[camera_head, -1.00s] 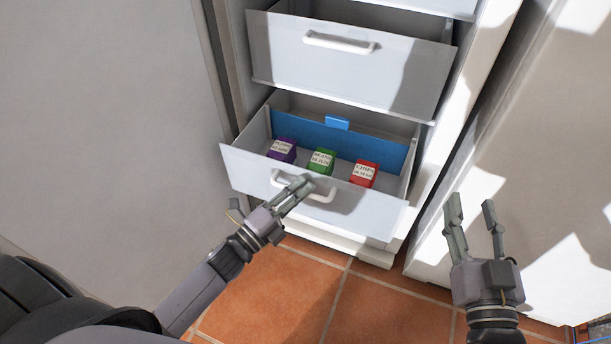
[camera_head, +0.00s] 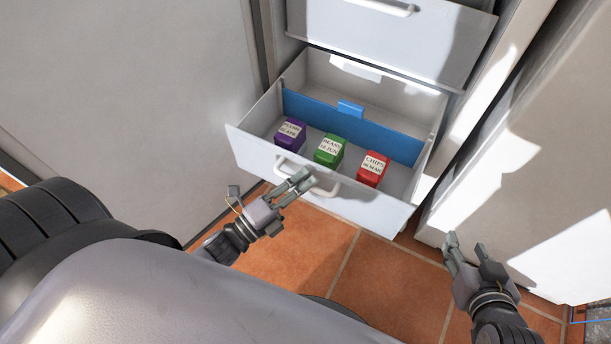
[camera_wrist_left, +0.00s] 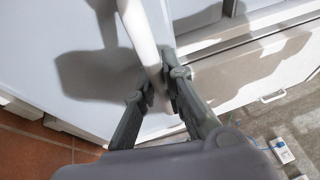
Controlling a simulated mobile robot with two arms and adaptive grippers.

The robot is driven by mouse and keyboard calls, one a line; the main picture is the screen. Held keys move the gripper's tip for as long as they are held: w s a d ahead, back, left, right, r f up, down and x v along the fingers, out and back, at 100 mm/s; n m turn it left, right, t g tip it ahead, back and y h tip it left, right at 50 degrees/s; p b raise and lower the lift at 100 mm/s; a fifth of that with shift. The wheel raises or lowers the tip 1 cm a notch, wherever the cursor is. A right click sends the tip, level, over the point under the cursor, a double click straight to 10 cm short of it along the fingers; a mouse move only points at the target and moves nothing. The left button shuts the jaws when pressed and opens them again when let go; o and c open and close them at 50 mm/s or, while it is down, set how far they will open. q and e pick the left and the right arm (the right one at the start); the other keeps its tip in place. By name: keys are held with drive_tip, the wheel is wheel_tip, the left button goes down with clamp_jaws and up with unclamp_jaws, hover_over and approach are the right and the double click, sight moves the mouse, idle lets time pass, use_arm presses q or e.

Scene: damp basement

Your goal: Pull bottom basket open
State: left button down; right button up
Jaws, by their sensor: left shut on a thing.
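The bottom basket (camera_head: 378,205) is a white drawer standing well out from the white cabinet. It holds a purple box (camera_head: 290,134), a green box (camera_head: 330,150) and a red box (camera_head: 373,169) in front of a blue divider (camera_head: 385,139). Its white bar handle (camera_head: 325,190) is on the front panel. My left gripper (camera_head: 298,184) is shut on this handle; the left wrist view shows the handle (camera_wrist_left: 143,35) between the two fingers (camera_wrist_left: 160,88). My right gripper (camera_head: 466,243) is empty, its fingers apart, right of the drawer near the floor.
Another white drawer (camera_head: 380,40) hangs out above the basket. A pale wall or panel (camera_head: 120,90) stands at the left and a white panel (camera_head: 530,150) at the right. Orange floor tiles (camera_head: 385,275) lie clear in front of the basket.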

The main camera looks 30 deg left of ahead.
use_arm(q)
drive_tip(key=shift+f, duration=0.1)
drive_tip(key=c, duration=1.7)
unclamp_jaws()
drive_tip(key=shift+o, duration=0.2)
drive_tip(key=v, duration=1.2)
